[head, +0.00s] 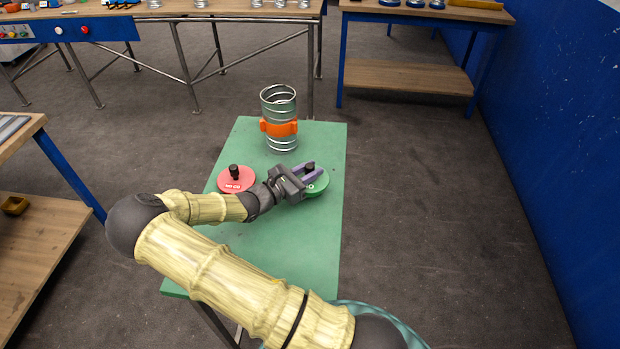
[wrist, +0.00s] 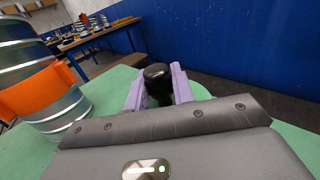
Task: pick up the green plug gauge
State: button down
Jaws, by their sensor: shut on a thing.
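The green plug gauge (head: 320,187) is a green disc with a black knob, at the right side of the green table top (head: 285,240) in the head view. My gripper (head: 310,170) is shut on its black knob, with one purple finger on each side. In the wrist view the black knob (wrist: 157,82) sits between the purple fingers of my gripper (wrist: 158,88). The disc is partly hidden by my gripper. I cannot tell whether it is touching the table or lifted.
A red plug gauge (head: 236,180) with a black knob lies to the left of my gripper. A spiral metal duct (head: 281,107) with an orange band stands upright behind. A blue wall (head: 555,130) is at the right. Workbenches stand at the back and left.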

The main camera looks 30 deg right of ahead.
notch_tip(320, 180, up, 7)
jog(key=shift+r+b, duration=0.1)
jog(key=shift+b, duration=0.25)
jog(key=shift+s, duration=0.1)
dwell(0.4)
